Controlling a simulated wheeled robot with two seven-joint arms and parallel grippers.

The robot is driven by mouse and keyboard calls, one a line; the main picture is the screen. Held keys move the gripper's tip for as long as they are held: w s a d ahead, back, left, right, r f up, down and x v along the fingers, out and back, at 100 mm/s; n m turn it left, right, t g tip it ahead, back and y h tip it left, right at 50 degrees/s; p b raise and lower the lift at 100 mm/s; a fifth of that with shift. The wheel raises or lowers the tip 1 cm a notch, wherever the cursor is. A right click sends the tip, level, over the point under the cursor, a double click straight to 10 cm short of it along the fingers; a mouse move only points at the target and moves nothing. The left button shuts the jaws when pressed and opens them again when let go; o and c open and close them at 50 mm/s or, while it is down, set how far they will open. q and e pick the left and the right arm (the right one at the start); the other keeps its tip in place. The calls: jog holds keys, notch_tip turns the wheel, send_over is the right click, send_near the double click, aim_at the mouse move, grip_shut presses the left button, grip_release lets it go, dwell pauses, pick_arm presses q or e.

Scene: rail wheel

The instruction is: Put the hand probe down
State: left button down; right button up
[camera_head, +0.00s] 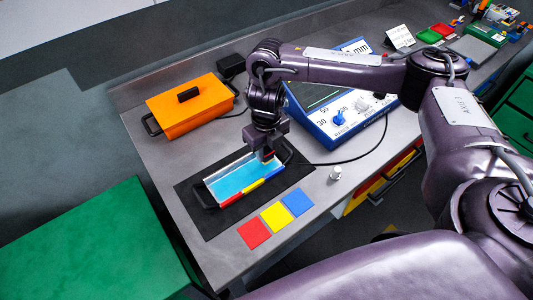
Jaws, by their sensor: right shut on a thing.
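My right gripper (266,150) points down over the right end of a shallow tray with a light blue inside. It is shut on the hand probe (269,157), of which only a small dark part with a reddish patch shows between the fingers. A black cable (345,160) runs from near the gripper toward the blue measuring instrument (340,108). I cannot tell whether the probe touches the tray (209,185). The tray's front edge has red, yellow and blue sections. My left gripper is not in view.
The tray lies on a black mat (205,222). Red (254,233), yellow (277,217) and blue (298,202) squares lie in front. A small metal cylinder (335,173) stands to the right. An orange box (187,112) with handles stands behind. A green block (90,245) is at left.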

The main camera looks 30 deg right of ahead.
aim_at(266, 148)
jog(key=shift+f, duration=0.7)
jog(key=shift+f, duration=0.2)
jog(key=o, duration=1.1)
jog(key=shift+r, duration=0.45)
notch_tip(266, 148, up, 12)
jog(key=shift+f+p, duration=0.2)
jog(key=shift+p, duration=0.55)
